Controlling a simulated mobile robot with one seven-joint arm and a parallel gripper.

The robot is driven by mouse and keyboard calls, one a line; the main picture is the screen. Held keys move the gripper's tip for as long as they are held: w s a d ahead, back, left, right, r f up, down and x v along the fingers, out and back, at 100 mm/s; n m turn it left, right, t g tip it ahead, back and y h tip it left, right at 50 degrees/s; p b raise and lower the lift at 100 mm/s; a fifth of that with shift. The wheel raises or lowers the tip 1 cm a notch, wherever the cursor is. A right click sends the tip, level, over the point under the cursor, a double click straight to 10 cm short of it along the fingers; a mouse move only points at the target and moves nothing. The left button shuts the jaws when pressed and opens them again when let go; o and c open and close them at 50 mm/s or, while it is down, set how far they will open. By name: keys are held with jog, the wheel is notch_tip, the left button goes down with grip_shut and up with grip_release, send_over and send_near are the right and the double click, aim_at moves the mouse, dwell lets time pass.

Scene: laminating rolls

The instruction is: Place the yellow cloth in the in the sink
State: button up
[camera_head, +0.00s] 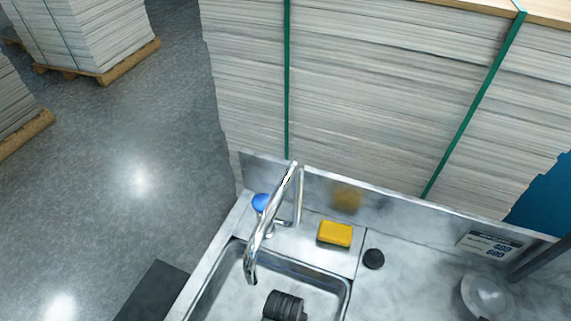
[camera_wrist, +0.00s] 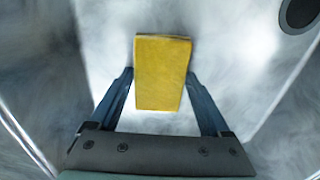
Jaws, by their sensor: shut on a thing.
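The yellow cloth (camera_head: 335,234) is a small thick block on the steel counter, behind the sink's far right corner. The sink (camera_head: 222,280) is a steel basin at the lower middle of the head view, cut off by the bottom edge. In the wrist view, the yellow cloth (camera_wrist: 162,80) stands upright in the picture between the two fingers of my gripper (camera_wrist: 160,76). My gripper is shut on the cloth, one finger at each side. I cannot make out the fingers in the head view.
A tall chrome faucet (camera_head: 270,215) arches over the sink, left of the cloth. A blue item (camera_head: 260,202) is behind it. A black round plug (camera_head: 374,259) lies right of the cloth. A dark ribbed object (camera_head: 283,305) shows over the basin. A backsplash (camera_head: 400,210) stands behind.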

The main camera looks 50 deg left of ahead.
jog(key=shift+r, duration=0.15)
jog(key=o, duration=1)
jog(key=shift+f, duration=0.2)
jog(key=shift+r, duration=0.15)
notch_tip(320, 180, up, 12)
jog(key=p, duration=0.1)
